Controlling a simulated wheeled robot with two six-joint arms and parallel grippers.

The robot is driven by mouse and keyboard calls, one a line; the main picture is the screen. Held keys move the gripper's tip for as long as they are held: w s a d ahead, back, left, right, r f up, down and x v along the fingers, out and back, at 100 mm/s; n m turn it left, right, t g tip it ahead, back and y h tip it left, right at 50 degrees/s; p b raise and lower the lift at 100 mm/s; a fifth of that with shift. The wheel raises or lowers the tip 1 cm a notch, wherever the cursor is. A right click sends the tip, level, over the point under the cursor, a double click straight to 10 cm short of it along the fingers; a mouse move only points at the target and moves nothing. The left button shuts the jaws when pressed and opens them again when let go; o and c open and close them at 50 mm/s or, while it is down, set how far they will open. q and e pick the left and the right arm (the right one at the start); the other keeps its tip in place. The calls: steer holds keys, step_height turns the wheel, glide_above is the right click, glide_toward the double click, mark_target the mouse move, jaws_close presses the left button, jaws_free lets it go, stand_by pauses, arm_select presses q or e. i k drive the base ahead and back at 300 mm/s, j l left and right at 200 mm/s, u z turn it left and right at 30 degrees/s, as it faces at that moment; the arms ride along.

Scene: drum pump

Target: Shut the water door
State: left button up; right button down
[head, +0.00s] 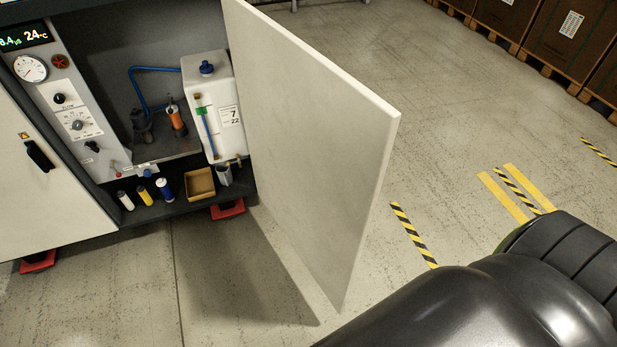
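The water door (312,140) is a large pale panel, standing wide open from the right side of the cabinet and jutting out toward me. Its free edge is nearest to me, right of the middle of the head view. The open compartment behind it shows a white water tank (212,100) with a blue cap and a label reading 7 and 22. One of my arms comes in at the lower right, close to the door's free edge in the picture; I cannot tell the gap. Neither gripper is in view.
A low shelf (150,214) in the compartment holds small bottles, a cardboard box (199,184) and a grey cup (224,174). A second pale door (45,190) with a black handle is shut at left. The floor right of the open door is clear, with striped tape (413,235).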

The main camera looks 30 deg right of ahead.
mark_target(320, 141)
steer(key=l+u, duration=0.1)
steer(key=l, duration=0.45)
steer(key=k+l+u, duration=0.15)
steer(key=l, duration=0.35)
steer(key=l+u, duration=0.1)
steer(key=l, duration=0.45)
steer(key=k+l+u, duration=0.15)
steer(key=l, duration=0.35)
steer(key=k+l+u, duration=0.1)
steer(key=l, duration=0.4)
